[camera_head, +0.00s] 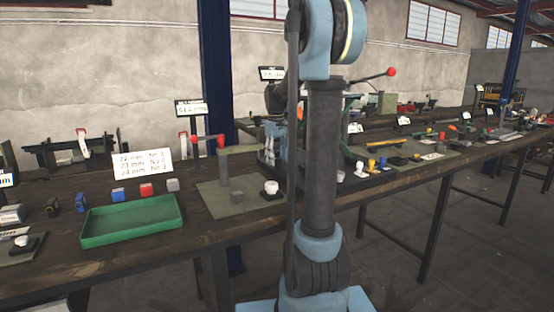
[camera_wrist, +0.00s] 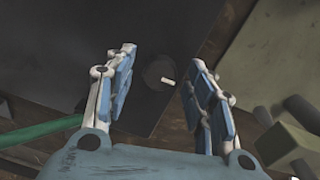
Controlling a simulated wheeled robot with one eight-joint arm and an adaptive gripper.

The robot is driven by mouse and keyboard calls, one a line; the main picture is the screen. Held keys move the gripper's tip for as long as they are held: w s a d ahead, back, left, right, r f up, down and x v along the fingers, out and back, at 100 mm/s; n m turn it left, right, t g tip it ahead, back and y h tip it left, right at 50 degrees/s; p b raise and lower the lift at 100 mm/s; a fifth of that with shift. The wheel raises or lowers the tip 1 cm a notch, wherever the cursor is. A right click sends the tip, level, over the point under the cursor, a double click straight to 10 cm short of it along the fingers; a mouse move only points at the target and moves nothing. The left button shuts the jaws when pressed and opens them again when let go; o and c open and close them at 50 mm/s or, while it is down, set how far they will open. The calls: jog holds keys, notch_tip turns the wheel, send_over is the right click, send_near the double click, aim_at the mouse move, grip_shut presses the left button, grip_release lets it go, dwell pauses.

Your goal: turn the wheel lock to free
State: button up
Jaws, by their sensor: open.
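In the wrist view my gripper (camera_wrist: 161,62) is open, with its two blue-padded fingers spread apart and nothing held between them. A dark round part (camera_wrist: 155,72) with a short pale peg (camera_wrist: 168,81) shows between the fingertips. I cannot tell whether this is the wheel lock, or how far below the fingers it lies. No wheel lock can be made out for sure in the head view, where my own arm hides part of the bench and my gripper is out of sight.
An olive press (camera_head: 222,165) with a red-knobbed lever stands on a mat, and also shows at right in the wrist view (camera_wrist: 290,140). A green tray (camera_head: 130,238) lies to its left.

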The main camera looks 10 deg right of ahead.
jog(key=c, duration=1.1)
jog(key=shift+n, duration=0.4)
jog(key=n, duration=0.3)
jog(key=shift+n, duration=0.4)
jog(key=n, duration=0.4)
jog(key=shift+d, duration=0.1)
jog(key=shift+n, duration=0.3)
